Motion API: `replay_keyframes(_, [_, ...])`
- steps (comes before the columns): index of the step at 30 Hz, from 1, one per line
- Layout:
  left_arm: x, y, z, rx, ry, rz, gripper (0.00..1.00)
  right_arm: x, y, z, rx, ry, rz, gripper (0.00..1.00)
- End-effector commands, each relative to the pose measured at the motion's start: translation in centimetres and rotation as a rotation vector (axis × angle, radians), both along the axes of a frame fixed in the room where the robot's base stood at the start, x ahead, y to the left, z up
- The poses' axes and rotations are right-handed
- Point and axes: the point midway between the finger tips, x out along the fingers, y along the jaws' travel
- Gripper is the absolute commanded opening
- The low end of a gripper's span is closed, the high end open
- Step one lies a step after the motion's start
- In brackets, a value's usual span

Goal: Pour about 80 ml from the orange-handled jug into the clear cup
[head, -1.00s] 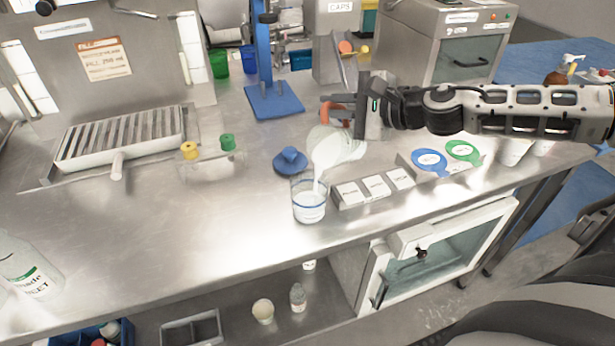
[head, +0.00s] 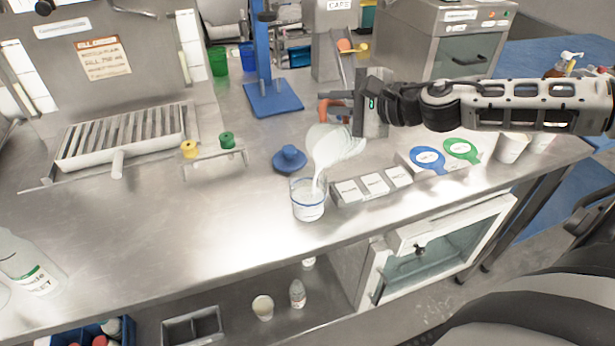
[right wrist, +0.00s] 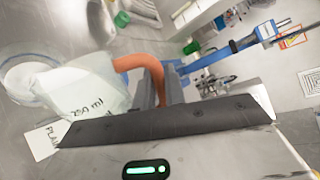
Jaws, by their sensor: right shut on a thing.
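The jug (head: 335,147) is translucent with an orange handle and is tilted, its mouth toward the lower left, over the clear cup. A white stream runs from its lip into the cup. My right gripper (head: 345,108) is shut on the jug's orange handle. In the right wrist view the orange handle (right wrist: 142,66) sits between the fingers, beside the jug body (right wrist: 85,88) marked "250 ml". My left gripper is not in view.
A row of white label blocks (head: 372,185) stands just right of the cup. A blue knobbed lid (head: 290,160) lies behind it. Blue and green round tags (head: 445,155) sit further right.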

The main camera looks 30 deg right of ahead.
Motion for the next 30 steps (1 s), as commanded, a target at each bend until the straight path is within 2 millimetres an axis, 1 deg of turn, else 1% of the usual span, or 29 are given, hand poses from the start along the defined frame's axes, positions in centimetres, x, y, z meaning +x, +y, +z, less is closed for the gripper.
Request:
replay_keyframes(11, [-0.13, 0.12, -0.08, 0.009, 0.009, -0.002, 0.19, -0.16, 0.02, 0.32, -0.031, -0.005, -0.003, 0.00])
replay_keyframes(30, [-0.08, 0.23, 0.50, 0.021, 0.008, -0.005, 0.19, -0.42, 0.06, 0.77, -0.089, -0.017, -0.010, 0.00])
